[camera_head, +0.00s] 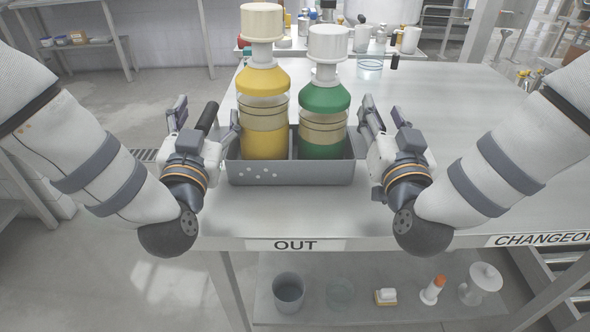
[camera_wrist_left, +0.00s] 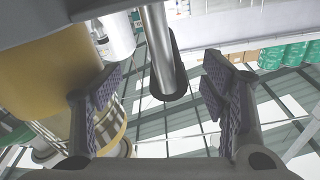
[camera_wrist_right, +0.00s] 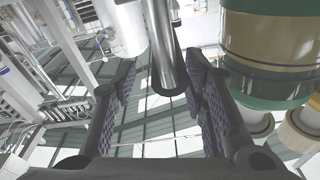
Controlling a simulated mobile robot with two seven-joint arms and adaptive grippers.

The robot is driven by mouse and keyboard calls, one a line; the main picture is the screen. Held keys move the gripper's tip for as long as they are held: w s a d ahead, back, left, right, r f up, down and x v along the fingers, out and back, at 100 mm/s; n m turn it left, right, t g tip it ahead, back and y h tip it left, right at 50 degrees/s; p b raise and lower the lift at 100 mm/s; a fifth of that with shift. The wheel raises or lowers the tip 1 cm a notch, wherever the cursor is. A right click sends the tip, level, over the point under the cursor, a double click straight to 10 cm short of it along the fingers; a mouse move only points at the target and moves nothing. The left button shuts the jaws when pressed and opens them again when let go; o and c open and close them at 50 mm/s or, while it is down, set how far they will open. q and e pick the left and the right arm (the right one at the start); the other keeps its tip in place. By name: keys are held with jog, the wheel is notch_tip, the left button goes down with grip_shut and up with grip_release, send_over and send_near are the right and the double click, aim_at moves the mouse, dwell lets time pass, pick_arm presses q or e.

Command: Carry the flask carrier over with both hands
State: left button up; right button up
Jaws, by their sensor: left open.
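The grey flask carrier (camera_head: 290,174) stands on the metal table near its front edge. It holds a yellow flask (camera_head: 264,140) on the left and a green flask (camera_head: 323,145) on the right, both upright with cream caps. My left gripper (camera_head: 205,118) is at the carrier's left end, its fingers apart. My right gripper (camera_head: 385,114) is at the right end, its fingers also apart. In each wrist view a metal bar with a dark end, (camera_wrist_left: 163,55) and (camera_wrist_right: 168,50), shows between the fingers with gaps beside it. I cannot tell whether these bars belong to the carrier.
The table (camera_head: 450,130) is clear to the right of the carrier. A glass beaker (camera_head: 370,62) and several bottles stand behind. An OUT label (camera_head: 296,245) marks the front edge. A lower shelf (camera_head: 385,312) holds a grey pot and small vessels.

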jog(key=o, duration=0.8)
pick_arm(q)
jog(key=s, duration=0.7)
jog(key=shift+s+f, duration=0.2)
jog(key=shift+f, duration=0.2)
pick_arm(e)
jog(key=shift+f, duration=0.1)
jog(key=s, duration=0.7)
jog(key=shift+s+f, duration=0.25)
jog(key=shift+f, duration=0.15)
